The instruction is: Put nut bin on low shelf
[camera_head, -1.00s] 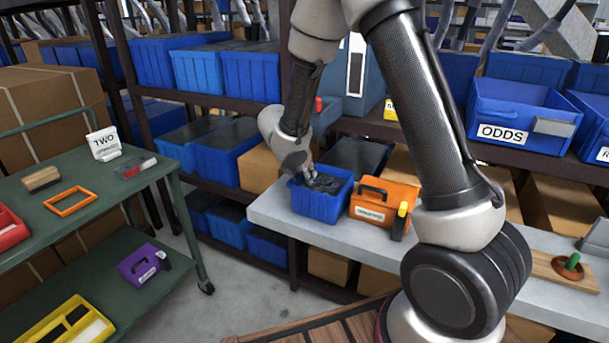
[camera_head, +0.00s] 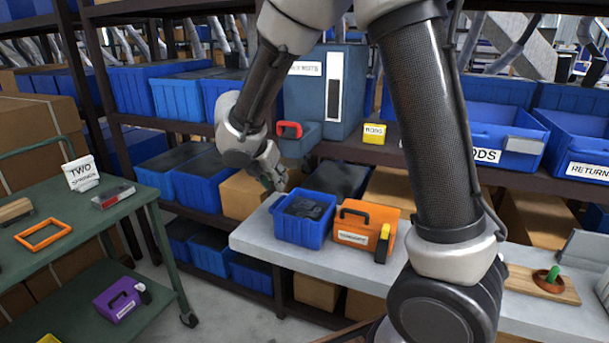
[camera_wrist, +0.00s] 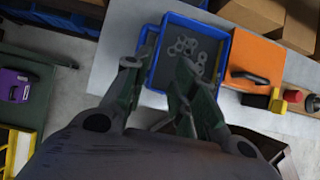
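The nut bin appears to be the blue open bin (camera_head: 303,232) with grey nuts in it, at the left end of the grey bench (camera_head: 300,258). It also shows in the wrist view (camera_wrist: 219,35). My gripper (camera_head: 277,182) is above and behind the bin's back left corner, apart from it. In the wrist view my gripper (camera_wrist: 158,68) is open, with one finger left of the bin and the other over its inside. A low shelf (camera_head: 70,308) is the lower deck of the green cart at left; the rack (camera_head: 185,208) behind has low levels too.
An orange toolbox (camera_head: 378,222) stands close right of the bin. A purple box (camera_head: 122,298) and a yellow tray sit on the cart's lower deck. A blue-grey case (camera_head: 322,95) and a small red-handled box (camera_head: 292,138) are on the rack near my arm. Floor shows between cart and bench.

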